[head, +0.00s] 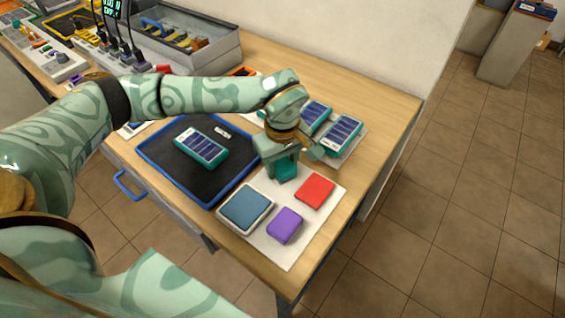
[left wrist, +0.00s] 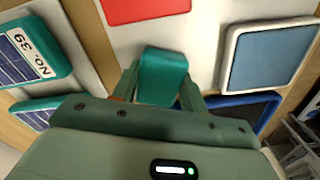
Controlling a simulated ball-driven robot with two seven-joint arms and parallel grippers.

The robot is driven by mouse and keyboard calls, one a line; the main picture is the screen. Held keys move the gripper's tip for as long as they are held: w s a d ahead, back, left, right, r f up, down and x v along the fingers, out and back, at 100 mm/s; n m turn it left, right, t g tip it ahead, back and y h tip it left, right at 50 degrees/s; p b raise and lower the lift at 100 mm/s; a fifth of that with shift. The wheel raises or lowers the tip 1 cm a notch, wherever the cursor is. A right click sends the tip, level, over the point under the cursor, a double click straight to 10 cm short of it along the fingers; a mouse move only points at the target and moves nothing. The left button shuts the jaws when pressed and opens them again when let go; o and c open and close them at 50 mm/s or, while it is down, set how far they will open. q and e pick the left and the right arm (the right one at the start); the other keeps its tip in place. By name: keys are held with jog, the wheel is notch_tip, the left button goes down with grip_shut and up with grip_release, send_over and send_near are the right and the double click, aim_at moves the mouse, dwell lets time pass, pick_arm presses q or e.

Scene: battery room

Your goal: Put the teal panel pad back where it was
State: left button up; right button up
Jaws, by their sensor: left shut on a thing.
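The teal panel pad (left wrist: 163,76) is between the fingers of my left gripper (left wrist: 160,90), which is shut on it. In the head view the pad (head: 286,170) shows below my left gripper (head: 284,160), over the far-left part of a white board (head: 268,190). I cannot tell whether the pad touches the board. A red pad (head: 315,190), a purple pad (head: 285,226) and a blue-grey pad in a white frame (head: 246,207) lie on the board. The red pad (left wrist: 146,8) and blue-grey pad (left wrist: 270,58) also show in the left wrist view. My right gripper is not in view.
A blue-rimmed black tray (head: 160,172) left of the board holds a teal solar-panel unit (head: 201,146) and a small pale piece. More panel units (head: 341,134) stand behind my gripper. A grey bin (head: 190,45) and chargers stand at the back left. The table's right edge is near the board.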

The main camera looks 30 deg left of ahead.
aim_at(282, 163)
pick_arm(q)
jog(key=o, duration=1)
jog(key=shift+f, duration=0.1)
jog(key=shift+c, duration=0.2)
notch_tip(282, 163, up, 12)
jog(key=p, duration=0.3)
